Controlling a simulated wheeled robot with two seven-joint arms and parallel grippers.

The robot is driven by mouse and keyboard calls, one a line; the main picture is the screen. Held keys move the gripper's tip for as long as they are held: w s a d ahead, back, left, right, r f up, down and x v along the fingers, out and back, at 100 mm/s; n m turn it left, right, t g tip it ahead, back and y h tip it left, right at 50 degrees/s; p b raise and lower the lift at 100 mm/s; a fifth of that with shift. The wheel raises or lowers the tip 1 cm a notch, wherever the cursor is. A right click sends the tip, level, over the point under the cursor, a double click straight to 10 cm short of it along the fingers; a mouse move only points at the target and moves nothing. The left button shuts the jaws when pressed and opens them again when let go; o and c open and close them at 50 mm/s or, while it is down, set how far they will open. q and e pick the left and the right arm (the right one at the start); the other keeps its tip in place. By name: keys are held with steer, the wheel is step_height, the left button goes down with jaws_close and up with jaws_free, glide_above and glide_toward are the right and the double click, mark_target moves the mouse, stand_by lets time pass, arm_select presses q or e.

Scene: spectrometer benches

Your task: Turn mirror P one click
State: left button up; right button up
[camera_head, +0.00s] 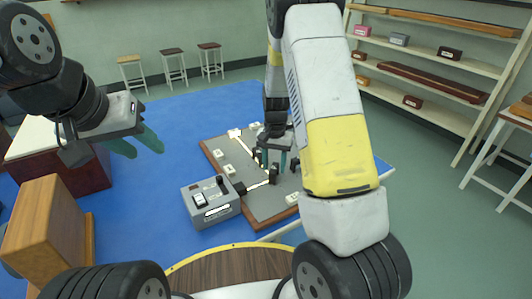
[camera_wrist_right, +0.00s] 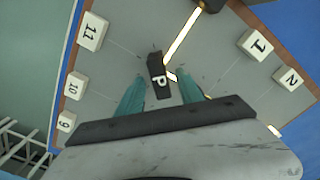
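Mirror P (camera_wrist_right: 158,76) is a small upright black block with a white P on top, on the grey board (camera_wrist_right: 215,62). In the head view, a dark block (camera_head: 273,175) at the end of the light beam appears to be this mirror. My right gripper (camera_wrist_right: 161,80) is open, with one teal finger on each side of mirror P and gaps visible. The same gripper (camera_head: 274,163) shows above the board in the head view, partly hidden by dark parts. My left gripper (camera_head: 146,151) is open and empty, off to the left above the blue surface.
A grey lamp box (camera_head: 211,202) stands at the board's left edge; its bright beam (camera_wrist_right: 182,36) reaches mirror P. White numbered blocks, such as 11 (camera_wrist_right: 92,32) and 1 (camera_wrist_right: 256,45), line the board. Other dark posts (camera_head: 295,165) stand close to the right gripper.

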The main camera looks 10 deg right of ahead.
steer(key=shift+r, duration=3.9)
step_height(320, 180, up, 9)
steer(key=n+t+y, duration=0.1)
steer(key=t, duration=0.1)
glide_above(274, 168)
steer(key=s, duration=0.5)
steer(key=s+a+r+n+t, duration=0.1)
steer(key=s+r+n+t, duration=0.1)
steer(key=s+r, duration=0.3)
steer(key=s+a+r+n+t+y, duration=0.1)
steer(key=s+r, duration=0.5)
steer(key=s, duration=0.8)
steer(key=shift+r+n+t, duration=0.3)
steer(key=shift+n+t, duration=0.3)
steer(key=shift+n, duration=0.2)
steer(key=shift+s, duration=0.1)
